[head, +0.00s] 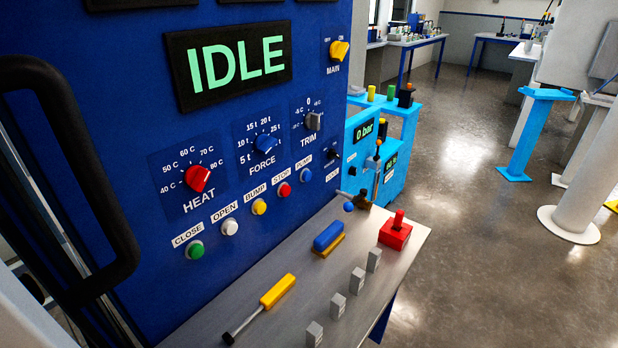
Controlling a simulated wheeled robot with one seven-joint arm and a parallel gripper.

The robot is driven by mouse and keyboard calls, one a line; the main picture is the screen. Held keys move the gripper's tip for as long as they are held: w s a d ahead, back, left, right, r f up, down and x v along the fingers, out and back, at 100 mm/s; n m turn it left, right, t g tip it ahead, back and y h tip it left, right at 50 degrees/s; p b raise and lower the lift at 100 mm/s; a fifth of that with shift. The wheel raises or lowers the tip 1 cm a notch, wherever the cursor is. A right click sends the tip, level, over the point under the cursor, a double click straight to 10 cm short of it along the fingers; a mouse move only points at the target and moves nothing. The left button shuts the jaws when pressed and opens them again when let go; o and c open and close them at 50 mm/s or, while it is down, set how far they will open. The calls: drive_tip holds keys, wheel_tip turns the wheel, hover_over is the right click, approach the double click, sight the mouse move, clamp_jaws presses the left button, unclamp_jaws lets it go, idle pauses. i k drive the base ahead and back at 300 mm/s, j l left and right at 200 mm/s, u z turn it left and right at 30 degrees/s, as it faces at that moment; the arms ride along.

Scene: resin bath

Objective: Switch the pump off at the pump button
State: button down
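The pump button (305,175) is a small round blue button under a label that reads PUMP. It sits at the right end of the button row on the blue control panel (125,130). The frame does not clearly show whether it is pressed in or lit. The panel's display (230,63) reads IDLE in green. My gripper does not show in the head view, and nothing is seen touching the button.
A red STOP button (285,190) neighbours the pump button; yellow, white and green buttons continue leftward. A black handle (115,200) stands left.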

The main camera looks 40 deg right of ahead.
sight(307, 175)
drive_tip(key=i+j+z, duration=0.15)
drive_tip(key=z, duration=0.2)
drive_tip(key=i+j+z, duration=0.1)
drive_tip(key=j+z, duration=0.25)
